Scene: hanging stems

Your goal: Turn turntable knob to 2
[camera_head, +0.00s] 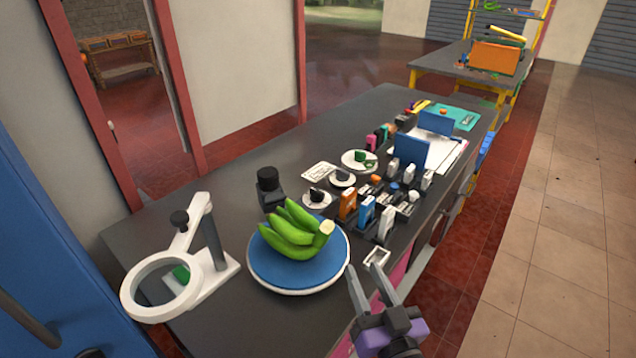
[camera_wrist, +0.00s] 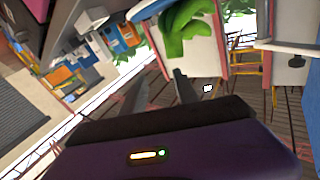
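The turntable (camera_head: 270,276) is a blue disc with a white rim, on the dark bench. A bunch of green bananas (camera_head: 291,235) lies on it; the bananas also show in the wrist view (camera_wrist: 186,32). Behind it stands a black block with a round top (camera_head: 268,180). White round dials with dark knobs (camera_head: 317,197) (camera_head: 342,177) sit further back. I cannot tell which is the turntable's knob, and no numbers are legible. My gripper (camera_head: 376,288) is open and empty, at the bench's right edge, right of and apart from the turntable. Its fingers are spread in the wrist view (camera_wrist: 158,88).
A white magnifier stand (camera_head: 205,265) with a black knob stands left of the turntable. Orange, blue and white switch blocks (camera_head: 366,212) crowd the bench's right side. A green-knobbed dial (camera_head: 360,158) and blue panels (camera_head: 412,152) stand further back. The tiled floor at right is clear.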

